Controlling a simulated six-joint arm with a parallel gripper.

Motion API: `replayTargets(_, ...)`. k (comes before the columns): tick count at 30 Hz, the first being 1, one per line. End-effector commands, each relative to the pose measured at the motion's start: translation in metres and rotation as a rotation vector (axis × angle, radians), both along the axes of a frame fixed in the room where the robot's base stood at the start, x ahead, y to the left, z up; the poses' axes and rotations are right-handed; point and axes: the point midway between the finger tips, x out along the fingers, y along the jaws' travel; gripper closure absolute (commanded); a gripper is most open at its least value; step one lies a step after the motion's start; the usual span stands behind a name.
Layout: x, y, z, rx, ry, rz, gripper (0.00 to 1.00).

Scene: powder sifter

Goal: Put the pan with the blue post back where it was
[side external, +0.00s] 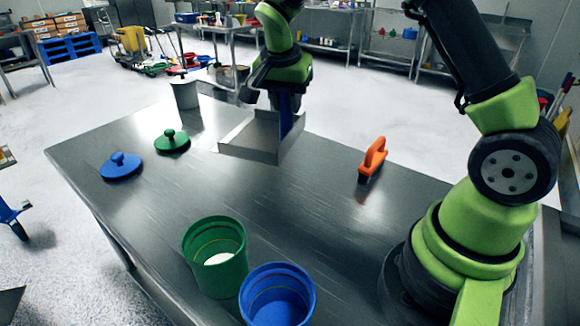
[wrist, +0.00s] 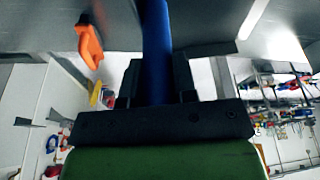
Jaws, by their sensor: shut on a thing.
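The grey metal pan (side external: 250,140) is at the far right part of the steel table. Its blue post (side external: 288,112) stands upright at the pan's right end. My gripper (side external: 286,94) is shut on the blue post, which also shows between the jaws in the wrist view (wrist: 156,50). The pan looks level and at or close to the table top; I cannot tell whether it touches. The pan's inside is partly hidden by its walls.
A green container (side external: 217,250) with white powder and a blue container (side external: 278,290) stand at the front. A blue lid (side external: 121,165), a green lid (side external: 172,140) and a white canister (side external: 185,92) are left. An orange-handled tool (side external: 373,158) is right. The table's middle is clear.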

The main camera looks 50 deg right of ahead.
Motion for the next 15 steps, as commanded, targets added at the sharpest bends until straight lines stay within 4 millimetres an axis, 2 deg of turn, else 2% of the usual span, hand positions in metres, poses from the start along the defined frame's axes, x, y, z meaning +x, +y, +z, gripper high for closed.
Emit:
replayTargets(1, -0.004, -0.018, -0.003, -0.002, -0.003, -0.075, 1.00)
replayTargets(3, -0.009, -0.037, -0.007, -0.004, -0.005, -0.159, 1.00)
replayTargets(6, -0.015, -0.055, -0.011, -0.008, -0.008, -0.242, 1.00)
replayTargets(11, -0.020, -0.067, -0.024, -0.010, -0.005, -0.299, 1.00)
replayTargets(15, -0.021, -0.067, -0.049, -0.010, -0.002, -0.302, 1.00)
